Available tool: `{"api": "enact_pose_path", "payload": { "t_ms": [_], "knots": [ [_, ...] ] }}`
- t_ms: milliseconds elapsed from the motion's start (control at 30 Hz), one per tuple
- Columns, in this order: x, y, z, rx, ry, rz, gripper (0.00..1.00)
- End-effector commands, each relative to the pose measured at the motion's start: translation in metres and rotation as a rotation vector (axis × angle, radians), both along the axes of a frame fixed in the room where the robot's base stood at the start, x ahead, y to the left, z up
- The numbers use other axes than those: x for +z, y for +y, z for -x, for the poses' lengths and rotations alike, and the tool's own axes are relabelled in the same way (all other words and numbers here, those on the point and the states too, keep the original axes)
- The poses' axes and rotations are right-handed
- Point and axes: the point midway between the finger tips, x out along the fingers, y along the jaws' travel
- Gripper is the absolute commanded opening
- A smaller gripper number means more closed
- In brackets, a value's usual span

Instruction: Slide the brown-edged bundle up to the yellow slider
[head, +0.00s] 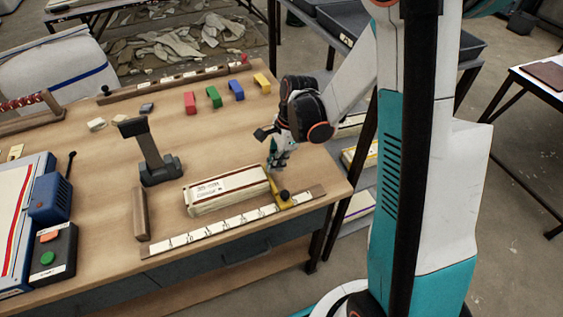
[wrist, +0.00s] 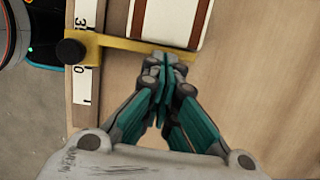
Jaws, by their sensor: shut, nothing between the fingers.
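The brown-edged bundle (head: 226,191) is a long pale block with brown lines, lying flat along the ruler. Its end also shows at the top of the wrist view (wrist: 170,22). The yellow slider (head: 283,197) has a dark knob on the ruler and a bar across the bundle's right end. In the wrist view the slider's bar (wrist: 118,42) lies against or very close to that end; I cannot tell if they touch. My gripper (head: 278,161) is shut and empty. Its fingertips (wrist: 163,60) are at the bar's free end and hide part of it.
The ruler (head: 208,228) runs along the table's front edge. A brown block (head: 140,214) stands at its left end, and a dark stand (head: 155,160) is behind the bundle. Coloured clips, including a red one (head: 190,103), stand at the back. The table right of the slider is clear.

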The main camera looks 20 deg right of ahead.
Motion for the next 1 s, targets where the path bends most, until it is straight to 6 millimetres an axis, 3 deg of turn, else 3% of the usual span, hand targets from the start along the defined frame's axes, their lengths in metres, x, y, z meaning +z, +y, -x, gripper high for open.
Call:
{"api": "enact_pose_path", "payload": {
  "t_ms": [267, 500, 833, 1000],
  "knots": [
    [0.000, 0.001, 0.000, 0.001, 0.000, 0.000, 0.00],
    [0.000, 0.019, -0.001, 0.002, 0.000, 0.000, 0.00],
    [0.000, 0.017, -0.001, 0.000, 0.000, 0.000, 0.00],
    [-0.001, 0.006, -0.003, 0.001, 0.000, 0.000, 0.00]
  ]
}}
